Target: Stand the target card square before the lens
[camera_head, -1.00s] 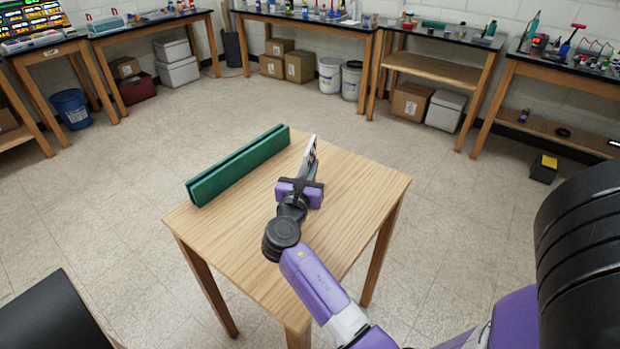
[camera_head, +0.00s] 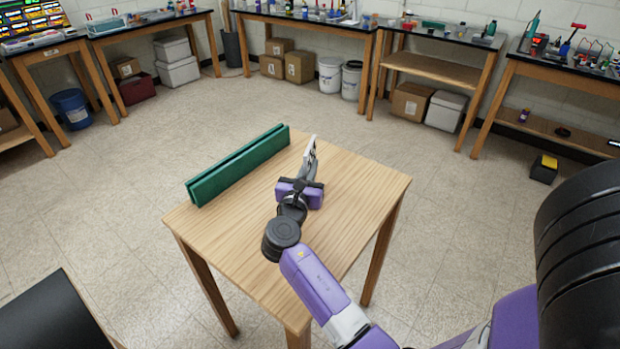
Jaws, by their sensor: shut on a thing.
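My gripper (camera_head: 304,168), purple and black, reaches over the wooden table from its front side. It is shut on a thin whitish card (camera_head: 311,147), seen nearly edge-on, upright and a little tilted. The fingers and the card's lower part are hard to make out. I cannot tell whether the card touches the tabletop. A long green bar with a groove along its top (camera_head: 238,166) lies at the table's left edge, apart from the gripper and to its left. I cannot make out a lens.
The small wooden table (camera_head: 355,195) is bare to the right of my gripper. A strip of bare wood separates the green bar from the gripper. Benches with boxes and buckets line the far walls. A black surface (camera_head: 50,315) shows at the lower left.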

